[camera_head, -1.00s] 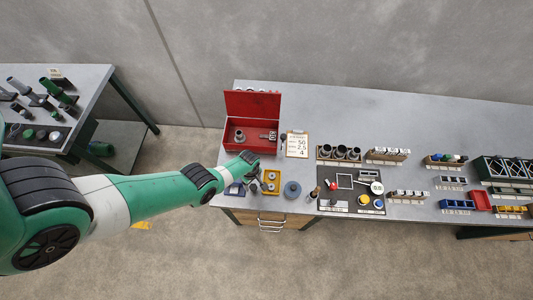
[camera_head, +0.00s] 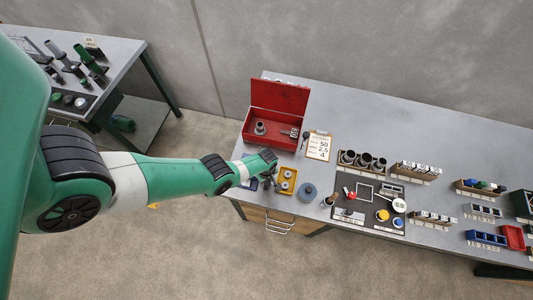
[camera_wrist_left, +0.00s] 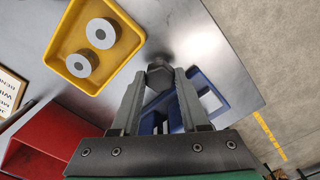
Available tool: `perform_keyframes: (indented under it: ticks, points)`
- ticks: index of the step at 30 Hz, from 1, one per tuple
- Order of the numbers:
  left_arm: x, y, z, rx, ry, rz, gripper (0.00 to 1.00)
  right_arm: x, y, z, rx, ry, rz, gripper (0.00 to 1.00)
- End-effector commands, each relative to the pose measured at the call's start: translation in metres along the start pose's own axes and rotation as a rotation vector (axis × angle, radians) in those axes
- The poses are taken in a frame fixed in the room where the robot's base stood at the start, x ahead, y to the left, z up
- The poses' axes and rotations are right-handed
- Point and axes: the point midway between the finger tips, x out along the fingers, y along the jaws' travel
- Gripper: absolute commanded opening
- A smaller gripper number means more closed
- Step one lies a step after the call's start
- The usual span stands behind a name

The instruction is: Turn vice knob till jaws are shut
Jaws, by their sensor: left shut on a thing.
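The blue vice (camera_wrist_left: 212,98) sits on the grey bench, partly hidden behind my left gripper's fingers in the left wrist view. Its dark knob (camera_wrist_left: 160,74) is between the fingertips. My left gripper (camera_wrist_left: 158,88) is shut on the knob. In the head view the left gripper (camera_head: 268,180) is at the bench's near left end, and only a bit of the blue vice (camera_head: 251,184) shows beside it. How wide the vice jaws stand apart I cannot tell. My right gripper is not in view.
A yellow tray (camera_wrist_left: 130,43) with two grey round parts lies close beside the gripper. A red open box (camera_head: 277,131) stands behind. A blue-grey round part (camera_head: 308,192) and a dark mat (camera_head: 349,214) lie to the right. The bench edge is close.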

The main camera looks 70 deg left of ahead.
Motion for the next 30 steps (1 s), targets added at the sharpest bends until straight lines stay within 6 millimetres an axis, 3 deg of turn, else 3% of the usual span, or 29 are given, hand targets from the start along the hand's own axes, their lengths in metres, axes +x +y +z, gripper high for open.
perform_keyframes:
  ticks: [1,3,4,17,30]
  points:
    - [0.0,0.0,0.0,0.0,0.0,0.0,0.13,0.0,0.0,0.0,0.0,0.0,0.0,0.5]
    - [0.0,0.0,0.0,0.0,0.0,0.0,0.01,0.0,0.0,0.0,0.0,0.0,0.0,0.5]
    - [0.0,0.0,0.0,0.0,0.0,0.0,0.0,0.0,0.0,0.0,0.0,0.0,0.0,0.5]
    - [0.0001,-0.0001,0.0,0.065,0.0,0.0,0.0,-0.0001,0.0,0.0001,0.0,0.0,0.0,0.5]
    - [0.0002,-0.0001,0.0,0.402,0.0,0.0,0.0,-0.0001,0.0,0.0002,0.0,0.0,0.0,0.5]
